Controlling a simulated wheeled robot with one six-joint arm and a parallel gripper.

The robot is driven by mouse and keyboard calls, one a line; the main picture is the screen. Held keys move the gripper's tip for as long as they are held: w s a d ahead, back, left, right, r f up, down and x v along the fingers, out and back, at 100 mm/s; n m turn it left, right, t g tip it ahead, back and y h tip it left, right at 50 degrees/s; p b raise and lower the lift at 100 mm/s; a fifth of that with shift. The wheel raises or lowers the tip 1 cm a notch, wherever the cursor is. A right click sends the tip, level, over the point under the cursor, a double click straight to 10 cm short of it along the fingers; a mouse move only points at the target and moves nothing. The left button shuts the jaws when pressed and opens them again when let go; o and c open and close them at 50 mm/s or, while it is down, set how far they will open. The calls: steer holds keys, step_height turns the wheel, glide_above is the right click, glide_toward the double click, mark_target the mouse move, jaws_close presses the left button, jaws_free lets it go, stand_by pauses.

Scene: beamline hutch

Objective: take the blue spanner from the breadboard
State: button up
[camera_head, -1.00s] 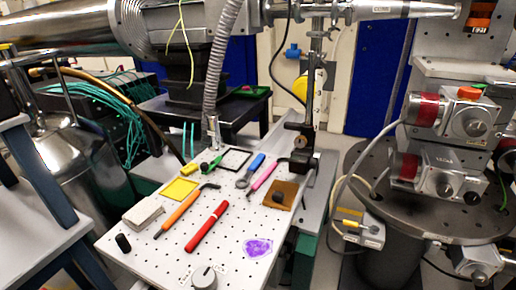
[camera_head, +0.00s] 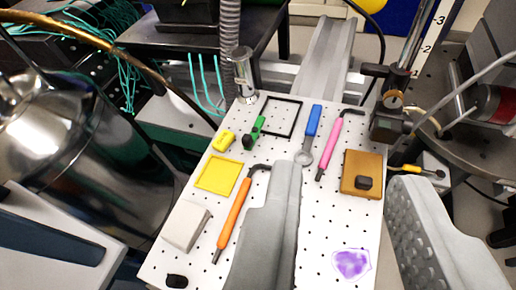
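The blue spanner (camera_head: 313,121) lies on the white perforated breadboard (camera_head: 325,222), in its upper middle. Its blue handle points away from me and its grey ring end points towards me. My gripper (camera_head: 347,173) is open, with nothing between its two grey fingers. The left finger's tip shows just below the spanner's ring end in the picture; I cannot tell the height between them. The right finger is past the board's right edge.
A pink hex key (camera_head: 332,143) lies close right of the spanner, with a brown plate (camera_head: 350,187) beyond. A black frame (camera_head: 296,119), green tool (camera_head: 256,129) and orange hex key (camera_head: 236,212) lie left. A post (camera_head: 244,77) stands at the back.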

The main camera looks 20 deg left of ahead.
steer(key=w+a+f+g, duration=0.1)
steer(key=w+f+g, duration=0.15)
steer(key=w, duration=0.55)
steer(key=m+g, duration=0.1)
steer(key=g, duration=0.5)
glide_toward(312, 126)
steer(key=shift+w+a+f+h, duration=0.2)
steer(key=shift+w+f, duration=0.15)
steer(key=shift+f, duration=0.25)
steer(key=shift+w+a+f+h, duration=0.1)
steer(key=shift+w+a+f, duration=0.1)
steer(key=shift+w+f, duration=0.35)
steer(key=shift+s+x, duration=0.15)
steer(key=shift+x, duration=1.15)
steer(key=shift+s+x, duration=0.2)
steer(key=shift+x, duration=1.1)
steer(key=shift+d+f, duration=0.15)
steer(key=shift+c, duration=0.2)
jaws_close()
